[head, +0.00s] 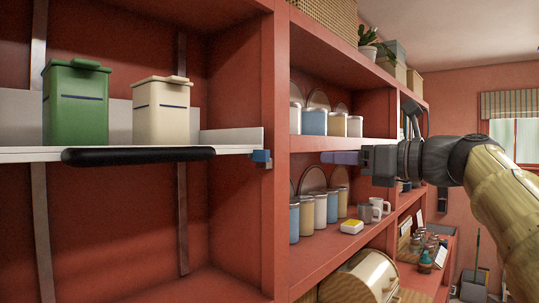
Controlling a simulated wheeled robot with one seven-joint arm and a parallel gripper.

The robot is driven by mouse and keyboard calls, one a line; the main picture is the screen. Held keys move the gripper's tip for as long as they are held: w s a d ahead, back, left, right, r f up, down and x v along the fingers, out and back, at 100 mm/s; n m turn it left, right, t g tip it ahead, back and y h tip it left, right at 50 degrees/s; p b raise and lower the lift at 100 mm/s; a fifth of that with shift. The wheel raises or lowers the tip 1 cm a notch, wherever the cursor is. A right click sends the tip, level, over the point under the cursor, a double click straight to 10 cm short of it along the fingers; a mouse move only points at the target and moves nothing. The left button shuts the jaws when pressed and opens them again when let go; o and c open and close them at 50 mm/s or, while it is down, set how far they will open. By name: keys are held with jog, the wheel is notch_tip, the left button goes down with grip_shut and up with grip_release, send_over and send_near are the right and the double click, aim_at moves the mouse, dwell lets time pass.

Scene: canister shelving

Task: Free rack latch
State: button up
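A white pull-out rack (225,150) with a black front handle (138,155) is set in the red shelving at the left. A small blue latch (262,156) sits at the rack's right end, against the shelf upright. My gripper (326,157) shows purple-grey fingers pointing left, to the right of the latch and apart from it in the picture. The fingers are seen side-on, so I cannot tell whether they are open or shut. No held thing shows. A green canister (75,108) and a cream canister (162,112) stand upright on the rack.
A red upright (277,120) stands beside the latch. Right-hand shelves hold several jars (320,210), mugs (375,208), a yellow-topped box (351,226) and a bread bin (362,275). The space under the rack is empty.

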aim_at(268, 155)
jog(key=shift+a, duration=0.1)
jog(key=p+x, duration=0.6)
jog(key=x, duration=1)
jog(key=shift+w+a+r+p, duration=0.15)
jog(key=shift+w+a+p, duration=0.1)
jog(key=shift+p, duration=0.15)
jog(key=shift+w+a, duration=0.2)
jog(key=shift+a, duration=0.05)
grip_shut()
